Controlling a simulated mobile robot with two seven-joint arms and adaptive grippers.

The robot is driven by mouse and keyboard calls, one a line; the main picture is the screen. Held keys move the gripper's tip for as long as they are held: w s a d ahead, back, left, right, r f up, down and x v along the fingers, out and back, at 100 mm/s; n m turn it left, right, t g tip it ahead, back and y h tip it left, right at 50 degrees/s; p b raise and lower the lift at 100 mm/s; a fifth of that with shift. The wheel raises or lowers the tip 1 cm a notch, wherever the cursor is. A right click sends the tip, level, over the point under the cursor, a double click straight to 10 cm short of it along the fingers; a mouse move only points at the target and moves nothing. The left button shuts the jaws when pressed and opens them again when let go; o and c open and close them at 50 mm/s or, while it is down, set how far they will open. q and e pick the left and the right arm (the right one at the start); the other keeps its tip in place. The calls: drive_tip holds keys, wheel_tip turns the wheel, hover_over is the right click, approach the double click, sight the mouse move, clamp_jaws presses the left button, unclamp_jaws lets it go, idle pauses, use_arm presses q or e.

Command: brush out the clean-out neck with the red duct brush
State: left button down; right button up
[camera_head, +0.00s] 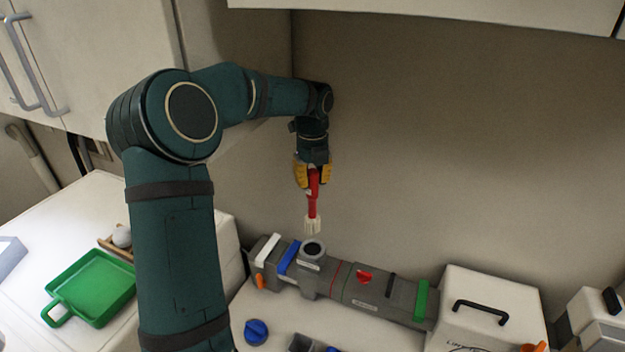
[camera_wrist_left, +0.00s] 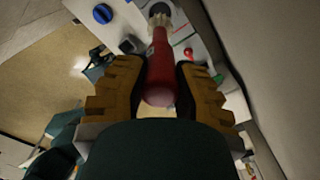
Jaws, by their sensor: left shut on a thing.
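My left gripper (camera_head: 313,180) is shut on the red duct brush (camera_head: 313,190), which hangs upright with its pale bristles down. The bristle end is above the round clean-out neck (camera_head: 313,248) on top of the grey duct, with a gap between them. In the left wrist view the red brush handle (camera_wrist_left: 160,70) sits between the yellow-brown fingers of the left gripper (camera_wrist_left: 160,88). The dark opening of the neck (camera_wrist_left: 159,9) shows just beyond the bristles, partly covered by them. My right gripper is not in view.
The grey duct (camera_head: 345,285) carries white, blue, black and green bands and a red knob (camera_head: 365,277). A blue cap (camera_head: 256,331) lies in front of it. A white box (camera_head: 490,300) with a black handle stands at its right end. A green tray (camera_head: 95,285) is at left. Cabinets hang above.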

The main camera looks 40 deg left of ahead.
sight(311, 218)
use_arm(q)
drive_tip(key=shift+f+b, duration=2.6)
drive_tip(key=shift+f, duration=2.6)
drive_tip(key=shift+f+b, duration=0.4)
drive_tip(key=shift+f, duration=0.9)
drive_tip(key=shift+a, duration=0.35)
drive_tip(key=shift+f, duration=0.1)
drive_tip(key=shift+f+b, duration=0.55)
drive_tip(key=shift+f, duration=1.2)
drive_tip(key=shift+r, duration=0.1)
